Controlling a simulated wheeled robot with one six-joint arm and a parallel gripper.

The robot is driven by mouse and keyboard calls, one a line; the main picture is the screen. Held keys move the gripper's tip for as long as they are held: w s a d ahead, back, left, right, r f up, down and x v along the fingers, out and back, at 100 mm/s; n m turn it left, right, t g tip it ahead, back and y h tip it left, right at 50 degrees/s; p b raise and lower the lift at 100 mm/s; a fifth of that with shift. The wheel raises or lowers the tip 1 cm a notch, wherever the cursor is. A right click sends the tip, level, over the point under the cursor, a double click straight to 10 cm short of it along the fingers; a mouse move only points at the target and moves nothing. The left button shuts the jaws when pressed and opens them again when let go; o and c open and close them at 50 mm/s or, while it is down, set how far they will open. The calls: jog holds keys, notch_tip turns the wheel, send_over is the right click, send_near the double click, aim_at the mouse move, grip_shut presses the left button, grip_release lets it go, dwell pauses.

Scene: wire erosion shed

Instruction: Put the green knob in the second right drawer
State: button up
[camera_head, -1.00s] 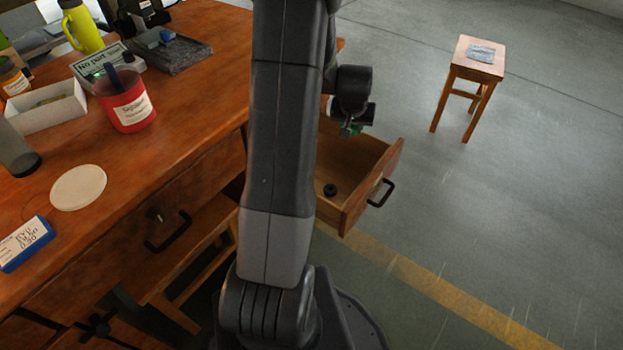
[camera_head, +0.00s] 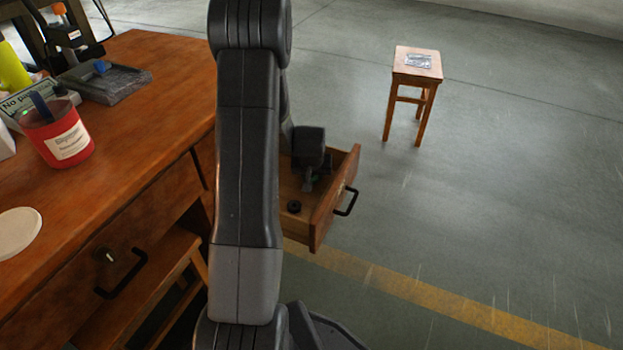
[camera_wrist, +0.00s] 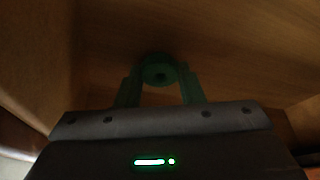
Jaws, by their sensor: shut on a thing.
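The green knob (camera_wrist: 158,72) shows dark and round in the wrist view, between the two fingers of my gripper (camera_wrist: 160,90). My gripper is shut on it. In the head view my gripper (camera_head: 309,183) is down inside the open wooden drawer (camera_head: 330,212) at the right end of the desk. The knob cannot be made out there. The wrist view shows the drawer's wooden inside close around the knob; whether the knob touches the floor of it, I cannot tell. My arm hides part of the drawer.
A small black round part (camera_head: 294,206) lies in the drawer near my gripper. The wooden desk (camera_head: 160,110) carries a red tub (camera_head: 58,135) and a grey tray (camera_head: 103,80). A closed drawer front (camera_head: 110,255) is at left. A stool (camera_head: 416,68) stands apart on open floor.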

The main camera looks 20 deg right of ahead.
jog(key=shift+f, duration=0.1)
jog(key=o, duration=1)
jog(key=shift+f, duration=0.15)
jog(key=shift+r, duration=0.45)
jog(key=p+v, duration=0.3)
jog(key=v, duration=0.8)
jog(key=shift+s+a+r+p, duration=0.1)
jog(key=shift+s+r+p, duration=0.05)
jog(key=shift+s+p, duration=0.15)
jog(key=shift+w, duration=0.1)
